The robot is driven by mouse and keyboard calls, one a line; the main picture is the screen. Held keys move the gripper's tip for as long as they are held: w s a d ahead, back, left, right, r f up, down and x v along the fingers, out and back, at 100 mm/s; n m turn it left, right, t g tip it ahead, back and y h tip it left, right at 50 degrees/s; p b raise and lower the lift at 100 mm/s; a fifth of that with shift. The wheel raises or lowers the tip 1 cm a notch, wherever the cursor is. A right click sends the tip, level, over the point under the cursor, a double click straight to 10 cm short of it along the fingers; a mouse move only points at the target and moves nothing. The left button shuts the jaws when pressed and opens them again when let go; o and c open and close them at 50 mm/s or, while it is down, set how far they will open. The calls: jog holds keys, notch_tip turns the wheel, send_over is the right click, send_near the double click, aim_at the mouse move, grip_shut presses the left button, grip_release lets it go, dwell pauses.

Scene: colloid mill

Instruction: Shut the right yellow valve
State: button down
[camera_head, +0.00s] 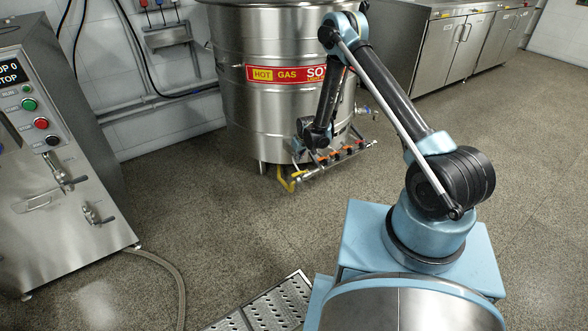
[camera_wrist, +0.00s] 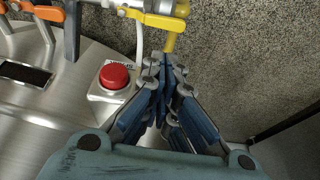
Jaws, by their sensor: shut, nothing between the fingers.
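Yellow valve parts show at the left end of the gas pipe low in front of the steel vat in the head view (camera_head: 288,184). In the wrist view a yellow lever (camera_wrist: 152,20) lies across the pipe at the top, with a yellow stub (camera_wrist: 170,43) pointing down from its right end. I cannot tell for certain which yellow part is the right valve's handle. My gripper (camera_wrist: 166,62) is shut and empty, its fingertips just below the yellow stub. I cannot tell whether they touch it. In the head view my arm partly hides this area.
A red button (camera_wrist: 114,76) sits just left of my fingers. Orange handles (camera_wrist: 20,73) lie farther left along the pipe. The steel vat (camera_head: 270,110) stands behind. A control cabinet (camera_head: 60,170) is at left, with a hose on the floor. Open floor (camera_head: 225,220) lies between.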

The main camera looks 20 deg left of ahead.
aim_at(297, 174)
jog(key=shift+f, duration=0.1)
jog(key=x, duration=0.9)
jog(key=shift+a+f, duration=0.15)
jog(key=shift+f, duration=0.2)
jog(key=shift+w, duration=0.1)
